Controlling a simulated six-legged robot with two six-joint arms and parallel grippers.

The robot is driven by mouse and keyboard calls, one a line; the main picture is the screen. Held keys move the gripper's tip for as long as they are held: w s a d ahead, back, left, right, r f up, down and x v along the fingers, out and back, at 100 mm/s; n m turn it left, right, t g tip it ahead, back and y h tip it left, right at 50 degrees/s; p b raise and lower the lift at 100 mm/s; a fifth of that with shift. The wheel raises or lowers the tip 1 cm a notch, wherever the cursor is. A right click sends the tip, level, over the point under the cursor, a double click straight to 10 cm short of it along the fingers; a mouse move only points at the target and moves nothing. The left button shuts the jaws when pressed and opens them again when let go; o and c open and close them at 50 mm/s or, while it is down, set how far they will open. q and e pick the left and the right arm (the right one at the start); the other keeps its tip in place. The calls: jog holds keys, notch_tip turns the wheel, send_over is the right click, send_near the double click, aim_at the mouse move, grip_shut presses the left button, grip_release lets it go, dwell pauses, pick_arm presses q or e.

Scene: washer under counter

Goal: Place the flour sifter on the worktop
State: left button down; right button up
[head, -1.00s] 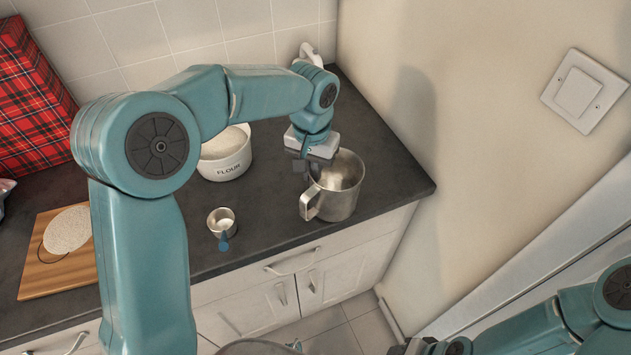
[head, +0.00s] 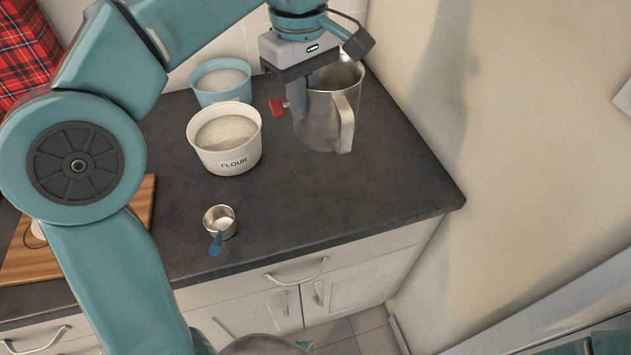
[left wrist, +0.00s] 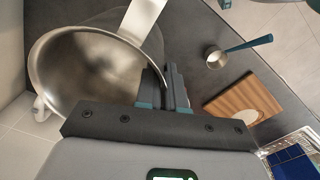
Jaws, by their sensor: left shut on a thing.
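The flour sifter (head: 325,122) is a metal cup with a long side handle and a red knob, towards the back right of the worktop (head: 345,200). It stands nearly upright, with its handle towards the front right. I cannot tell whether its base touches the worktop. My left gripper (head: 302,100) is shut on the sifter's wall at the rim. In the left wrist view the sifter (left wrist: 85,70) shows its open, empty-looking mouth beside my left gripper's fingers (left wrist: 175,88). My right gripper is not in view.
A white flour tub (head: 225,155) stands left of the sifter, with a blue-white tub (head: 220,82) behind it. A small measuring cup (head: 220,222) and a wooden board (head: 140,205) are further left. The worktop's front right is clear, beside the wall (head: 480,100).

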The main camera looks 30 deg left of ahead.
pick_arm(q)
notch_tip(320, 180, down, 16)
jog(key=b, duration=0.3)
jog(key=shift+s+d+f, duration=0.1)
jog(key=shift+s+f, duration=0.05)
jog(key=shift+f, duration=0.15)
jog(key=shift+d, duration=0.1)
jog(key=shift+s, duration=0.1)
jog(key=c, duration=1.7)
grip_release()
jog(key=shift+f, duration=0.15)
jog(key=o, duration=0.5)
jog(key=shift+c, duration=0.2)
